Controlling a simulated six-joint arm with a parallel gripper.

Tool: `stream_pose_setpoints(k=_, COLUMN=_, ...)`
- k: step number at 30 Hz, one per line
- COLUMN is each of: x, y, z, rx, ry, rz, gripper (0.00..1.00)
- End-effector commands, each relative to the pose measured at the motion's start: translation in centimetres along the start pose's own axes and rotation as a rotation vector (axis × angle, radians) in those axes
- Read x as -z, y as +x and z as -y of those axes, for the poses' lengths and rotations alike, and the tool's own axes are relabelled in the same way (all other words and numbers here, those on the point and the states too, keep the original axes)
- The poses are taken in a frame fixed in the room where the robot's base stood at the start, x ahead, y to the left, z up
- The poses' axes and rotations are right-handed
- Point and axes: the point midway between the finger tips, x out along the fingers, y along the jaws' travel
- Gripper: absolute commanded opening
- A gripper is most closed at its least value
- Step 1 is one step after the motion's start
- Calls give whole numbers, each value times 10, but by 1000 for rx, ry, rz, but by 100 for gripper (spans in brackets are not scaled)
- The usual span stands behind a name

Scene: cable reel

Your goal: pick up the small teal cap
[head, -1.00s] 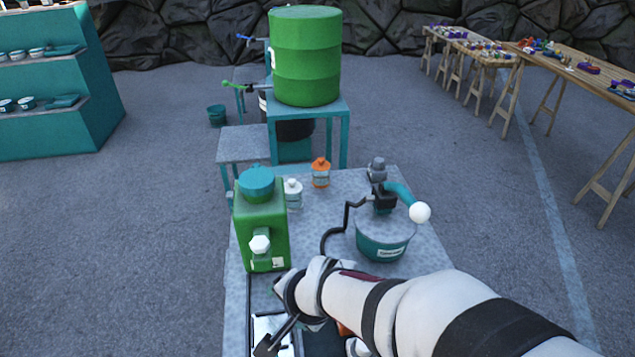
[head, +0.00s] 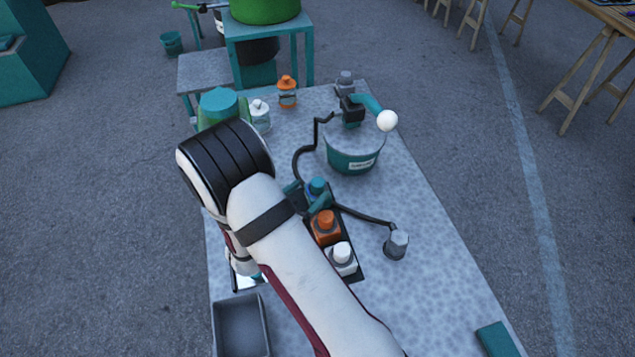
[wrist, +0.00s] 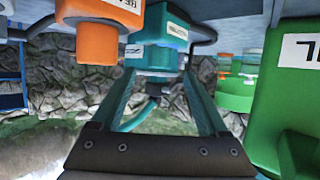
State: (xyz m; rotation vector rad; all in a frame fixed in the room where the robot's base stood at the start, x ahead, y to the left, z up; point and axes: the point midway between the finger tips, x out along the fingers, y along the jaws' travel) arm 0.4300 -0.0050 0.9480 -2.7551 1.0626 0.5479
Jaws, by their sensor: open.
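The small teal cap (head: 317,185) tops a small bottle in a black tray (head: 357,272), at the tray's far end. My gripper (head: 305,196) is open, its two teal fingers close to this cap in the head view. In the wrist view, which looks upside down, the teal cap (wrist: 152,60) shows between and just beyond the fingertips of my gripper (wrist: 160,82). I cannot tell whether the fingers reach around it. An orange-capped bottle (head: 326,228) and a white-capped bottle (head: 341,254) stand in the same tray.
The orange cap (wrist: 97,45) is close to one finger in the wrist view. A green canister (wrist: 285,100) stands on the other side. A teal bucket (head: 352,158) with a crank, a dark cable with a grey end piece (head: 396,243) and a grey bin (head: 240,325) are nearby.

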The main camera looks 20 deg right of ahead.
Motion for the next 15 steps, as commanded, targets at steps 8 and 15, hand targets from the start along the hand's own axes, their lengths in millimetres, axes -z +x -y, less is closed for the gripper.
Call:
stream_pose_setpoints(k=8, x=0, y=46, z=-2, rx=-3, ry=3, rz=1, gripper=77)
stream_pose_setpoints(k=15, x=0, y=58, z=-1, rx=1, ry=1, rz=1, gripper=77)
